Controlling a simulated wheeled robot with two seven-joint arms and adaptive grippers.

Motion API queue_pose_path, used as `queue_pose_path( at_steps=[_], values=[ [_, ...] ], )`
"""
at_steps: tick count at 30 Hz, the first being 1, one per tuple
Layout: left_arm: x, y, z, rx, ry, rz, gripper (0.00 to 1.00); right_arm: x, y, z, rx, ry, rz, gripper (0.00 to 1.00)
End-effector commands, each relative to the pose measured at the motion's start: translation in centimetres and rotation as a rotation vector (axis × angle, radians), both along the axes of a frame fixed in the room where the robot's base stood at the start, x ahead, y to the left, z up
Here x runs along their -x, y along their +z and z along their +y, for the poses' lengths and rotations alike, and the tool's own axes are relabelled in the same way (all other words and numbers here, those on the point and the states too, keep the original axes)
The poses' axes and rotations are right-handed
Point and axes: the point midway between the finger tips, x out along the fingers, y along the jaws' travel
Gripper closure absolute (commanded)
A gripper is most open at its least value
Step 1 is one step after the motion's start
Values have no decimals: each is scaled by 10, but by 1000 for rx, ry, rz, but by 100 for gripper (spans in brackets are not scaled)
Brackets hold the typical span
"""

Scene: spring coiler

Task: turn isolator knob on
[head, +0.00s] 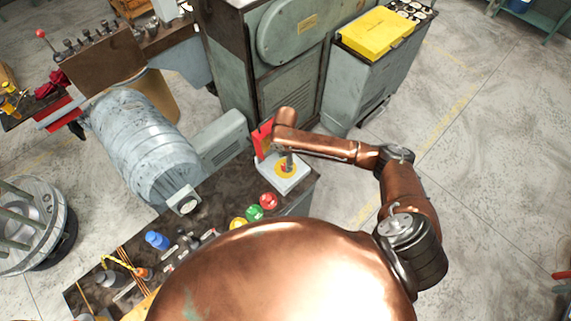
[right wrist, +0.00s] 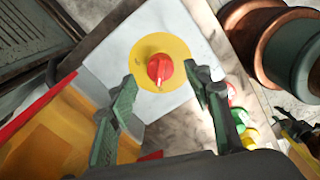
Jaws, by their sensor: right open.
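The isolator knob (right wrist: 160,69) is a red rotary knob with a raised grip, set on a yellow disc (right wrist: 176,51) on a pale square plate (right wrist: 110,62). In the head view the pale isolator box (head: 292,185) stands on the dark bench top, and the knob is mostly hidden by my gripper. My right gripper (right wrist: 160,97) is open, its two green-padded fingers to the left and right of the knob and a little below it in the wrist picture. I cannot tell if either finger touches it. My left gripper is not in view.
A red upright part (head: 262,137) stands close behind the isolator box. Red, green and yellow buttons (head: 254,212) lie in front of it on the bench. Tools and a blue cap (head: 157,240) lie further left. A large grey motor (head: 145,140) stands left.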

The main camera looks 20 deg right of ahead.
Motion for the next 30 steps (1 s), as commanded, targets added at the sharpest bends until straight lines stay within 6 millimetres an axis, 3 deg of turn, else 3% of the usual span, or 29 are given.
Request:
queue_pose_path(
  at_steps=[6, 17, 30],
  values=[
    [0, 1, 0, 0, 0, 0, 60, 1, -27, 0, 0, 0, 2, 54],
    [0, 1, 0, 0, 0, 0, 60, 1, -34, 0, 0, 1, 0, 54],
    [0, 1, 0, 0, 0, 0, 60, 0, -34, 0, 0, 1, 0, 83]
  ],
)
